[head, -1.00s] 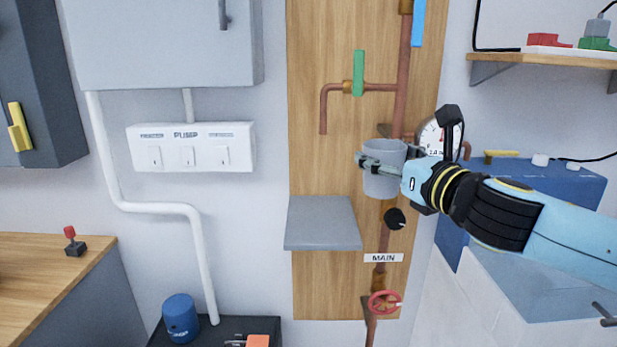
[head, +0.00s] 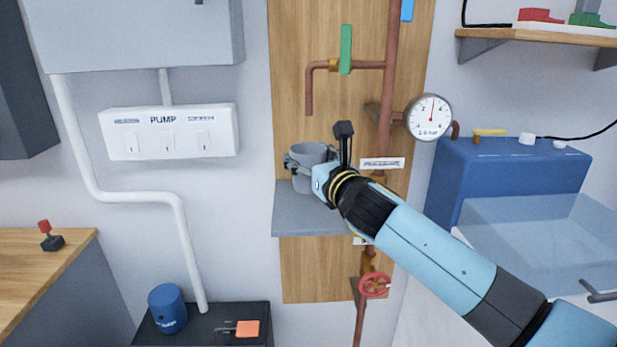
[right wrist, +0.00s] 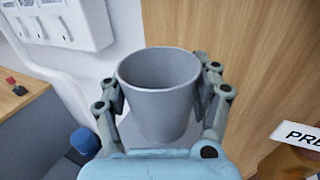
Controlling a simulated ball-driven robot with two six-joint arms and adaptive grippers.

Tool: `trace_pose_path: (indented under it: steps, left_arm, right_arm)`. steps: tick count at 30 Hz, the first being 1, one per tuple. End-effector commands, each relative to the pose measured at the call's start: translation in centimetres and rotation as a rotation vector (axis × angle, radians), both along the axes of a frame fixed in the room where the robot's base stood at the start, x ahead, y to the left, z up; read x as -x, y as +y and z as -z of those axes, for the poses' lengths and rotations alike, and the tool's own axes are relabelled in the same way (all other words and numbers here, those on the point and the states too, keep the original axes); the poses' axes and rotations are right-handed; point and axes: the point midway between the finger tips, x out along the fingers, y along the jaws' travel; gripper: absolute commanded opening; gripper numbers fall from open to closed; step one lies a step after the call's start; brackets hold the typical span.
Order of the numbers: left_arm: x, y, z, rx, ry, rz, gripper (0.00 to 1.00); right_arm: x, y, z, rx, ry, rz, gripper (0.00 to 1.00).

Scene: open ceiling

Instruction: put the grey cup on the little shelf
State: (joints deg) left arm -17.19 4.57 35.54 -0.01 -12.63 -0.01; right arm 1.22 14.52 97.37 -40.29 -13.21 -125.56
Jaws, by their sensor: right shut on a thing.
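The grey cup (head: 309,154) is upright, with its open top facing up. My right gripper (head: 306,172) is shut on it, one finger on each side of the cup. In the right wrist view the cup (right wrist: 160,95) sits between the fingers of the gripper (right wrist: 162,100). The little grey shelf (head: 300,222) juts from the wooden panel, and the cup is over its back part. My left gripper is not in view.
Copper pipes (head: 388,90) with a green handle (head: 346,50) and a pressure gauge (head: 429,117) run right of and above the shelf. A red valve wheel (head: 375,285) is below. The white pump switch box (head: 168,132) is on the wall to the left.

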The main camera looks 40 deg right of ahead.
Motion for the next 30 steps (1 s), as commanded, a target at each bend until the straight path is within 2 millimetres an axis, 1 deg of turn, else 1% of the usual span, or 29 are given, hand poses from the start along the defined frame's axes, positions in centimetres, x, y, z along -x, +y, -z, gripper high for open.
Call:
trace_pose_path:
  steps: [1,3,5,12,17,18,21,23,30]
  left_arm:
    - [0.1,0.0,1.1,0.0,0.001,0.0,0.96]
    - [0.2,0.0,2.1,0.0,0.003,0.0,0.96]
    - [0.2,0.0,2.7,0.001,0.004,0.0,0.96]
    - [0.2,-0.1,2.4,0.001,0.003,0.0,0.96]
    - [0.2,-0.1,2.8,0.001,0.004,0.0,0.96]
    - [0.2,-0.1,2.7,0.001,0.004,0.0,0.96]
    - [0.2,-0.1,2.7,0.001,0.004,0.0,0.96]
    - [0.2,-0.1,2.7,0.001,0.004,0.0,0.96]
    - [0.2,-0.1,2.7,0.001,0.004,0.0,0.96]
  right_arm:
    - [0.0,0.0,1.5,0.001,0.003,0.0,0.36]
    - [0.1,0.0,2.7,0.0,0.003,0.0,0.36]
    - [0.1,0.0,3.4,0.001,0.003,0.0,0.36]
    - [0.1,0.0,3.1,-0.001,0.001,0.0,0.36]
    - [0.1,0.0,3.6,0.0,0.001,0.0,0.36]
    - [0.1,0.0,3.5,0.001,0.001,0.0,0.67]
    - [0.1,0.0,3.5,0.0,0.001,0.0,0.8]
    - [0.1,0.0,3.5,0.0,0.001,0.0,0.88]
    - [0.1,0.0,3.5,0.0,0.001,0.0,0.89]
